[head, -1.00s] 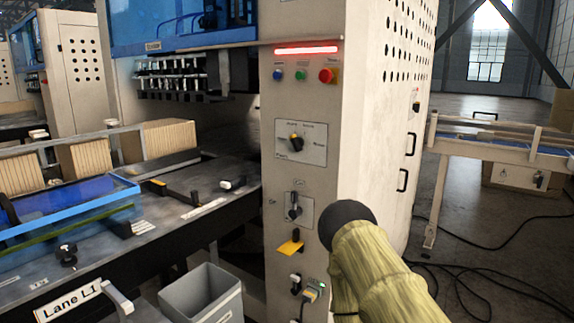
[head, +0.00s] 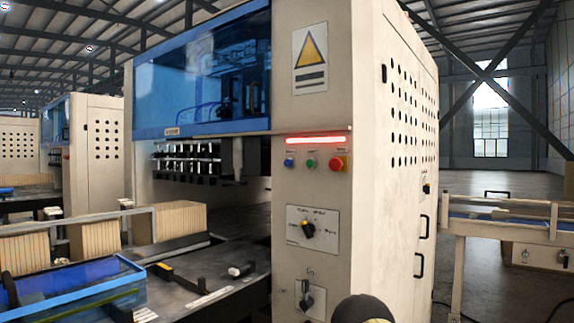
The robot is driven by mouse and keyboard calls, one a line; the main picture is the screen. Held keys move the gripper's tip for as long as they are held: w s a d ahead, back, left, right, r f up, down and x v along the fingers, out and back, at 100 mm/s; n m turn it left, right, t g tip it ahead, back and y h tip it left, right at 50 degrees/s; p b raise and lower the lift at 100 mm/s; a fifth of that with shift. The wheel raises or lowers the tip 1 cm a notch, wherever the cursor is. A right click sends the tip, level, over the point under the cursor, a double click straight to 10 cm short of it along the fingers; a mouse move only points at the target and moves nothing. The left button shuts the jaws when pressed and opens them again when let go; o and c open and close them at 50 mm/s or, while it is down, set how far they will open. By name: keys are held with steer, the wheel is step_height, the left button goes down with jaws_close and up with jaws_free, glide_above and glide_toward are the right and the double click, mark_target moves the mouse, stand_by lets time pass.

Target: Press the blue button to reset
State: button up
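The blue button (head: 289,162) is a small round button on the cream machine's front panel. It is the leftmost of a row under a glowing red light bar (head: 316,140). My gripper's fingers cannot be made out.
Below the buttons are a rotary selector (head: 308,229) on a white plate and a dark switch (head: 306,300). A blue-windowed guard (head: 205,75) and a conveyor bed with cardboard stacks (head: 180,220) lie left. Another conveyor (head: 500,215) stands right.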

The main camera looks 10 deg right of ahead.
jaws_close()
stand_by(1.1)
